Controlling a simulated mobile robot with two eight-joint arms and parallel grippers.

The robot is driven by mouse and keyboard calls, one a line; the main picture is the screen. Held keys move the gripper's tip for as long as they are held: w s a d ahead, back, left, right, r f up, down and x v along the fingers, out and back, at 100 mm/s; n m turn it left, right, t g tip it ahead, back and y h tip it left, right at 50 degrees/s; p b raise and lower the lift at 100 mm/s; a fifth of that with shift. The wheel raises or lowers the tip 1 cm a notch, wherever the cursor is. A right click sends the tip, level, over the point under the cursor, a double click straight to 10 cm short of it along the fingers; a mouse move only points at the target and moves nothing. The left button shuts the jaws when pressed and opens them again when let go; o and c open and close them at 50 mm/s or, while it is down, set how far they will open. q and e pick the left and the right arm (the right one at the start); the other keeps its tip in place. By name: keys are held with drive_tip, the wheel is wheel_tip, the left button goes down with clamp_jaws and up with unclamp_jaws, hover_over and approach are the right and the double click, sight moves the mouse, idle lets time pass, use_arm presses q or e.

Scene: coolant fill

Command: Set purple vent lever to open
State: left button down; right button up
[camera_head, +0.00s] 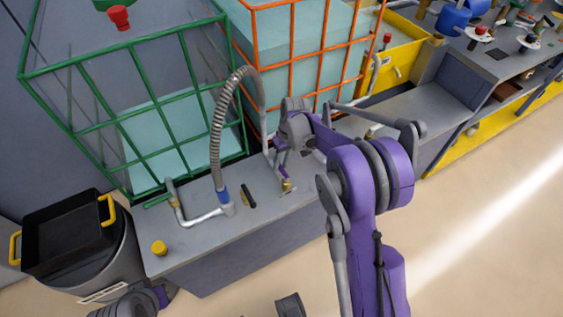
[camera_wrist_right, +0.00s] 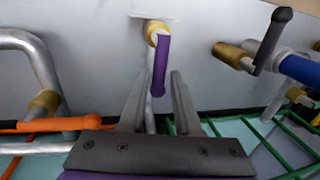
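The purple vent lever (camera_wrist_right: 162,65) hangs down from a brass valve fitting (camera_wrist_right: 156,30) in the right wrist view. My right gripper (camera_wrist_right: 160,85) is open. Its two grey fingers lie on either side of the lever's lower end in that picture; I cannot tell whether either touches it. In the head view my right gripper (camera_head: 280,160) is over the grey bench, by the orange-framed tank, just above a small brass fitting (camera_head: 287,186). The purple lever is hard to make out there. My left gripper is not clearly visible.
A black-handled valve (camera_wrist_right: 268,42) stands right of the purple lever in the wrist view, and an orange handle (camera_wrist_right: 60,123) left. A curved hose (camera_head: 217,140) rises from the grey bench (camera_head: 225,240). Green-framed (camera_head: 125,40) and orange-framed (camera_head: 322,45) tanks stand behind.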

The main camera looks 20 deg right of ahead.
drive_tip(key=shift+o, duration=1.2)
drive_tip(key=shift+r, duration=0.15)
wheel_tip(320, 180, up, 10)
drive_tip(key=d+p, duration=0.1)
drive_tip(key=d, duration=0.1)
drive_tip(key=shift+r, duration=0.2)
drive_tip(key=shift+w, duration=0.15)
